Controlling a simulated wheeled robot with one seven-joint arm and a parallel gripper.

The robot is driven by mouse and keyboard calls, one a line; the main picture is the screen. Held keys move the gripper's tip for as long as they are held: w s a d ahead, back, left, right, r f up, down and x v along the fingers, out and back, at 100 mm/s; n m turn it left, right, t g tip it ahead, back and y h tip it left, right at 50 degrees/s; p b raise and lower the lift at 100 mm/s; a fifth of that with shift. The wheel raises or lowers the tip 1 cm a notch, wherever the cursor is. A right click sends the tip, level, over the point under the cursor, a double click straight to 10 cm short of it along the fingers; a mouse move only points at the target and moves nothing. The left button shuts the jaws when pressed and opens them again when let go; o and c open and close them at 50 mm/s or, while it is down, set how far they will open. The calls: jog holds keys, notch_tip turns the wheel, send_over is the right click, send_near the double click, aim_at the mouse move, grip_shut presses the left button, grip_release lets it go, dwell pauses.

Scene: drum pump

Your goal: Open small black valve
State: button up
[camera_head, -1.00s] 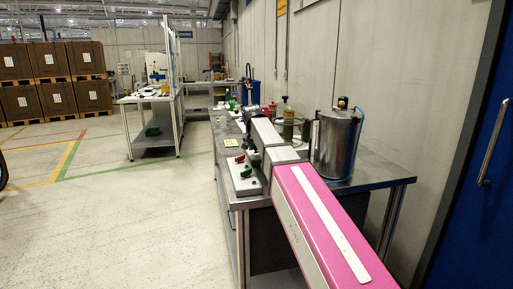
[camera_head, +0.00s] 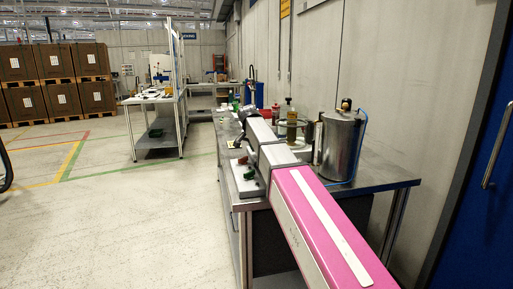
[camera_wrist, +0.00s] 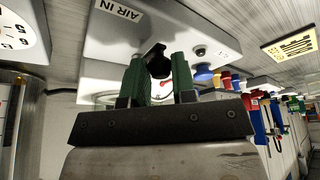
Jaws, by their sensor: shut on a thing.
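The small black valve (camera_wrist: 159,66) shows in the wrist view as a dark knob under a light grey housing marked "AIR IN" (camera_wrist: 122,12). My gripper (camera_wrist: 157,78) has two green fingers, one on each side of the knob, and is shut on it. How far the valve is turned cannot be told. In the head view my pink and grey arm reaches over the steel bench (camera_head: 375,172) and hides the gripper and the valve.
A steel drum (camera_head: 342,148) with a blue hose stands right of my arm. Coloured valves (camera_wrist: 228,80) line the wrist view's right. Open floor lies left.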

jog(key=o, duration=0.9)
jog(key=shift+r, duration=0.15)
jog(key=v, duration=1)
jog(key=shift+s+a+r, duration=0.1)
jog(key=shift+r, duration=0.1)
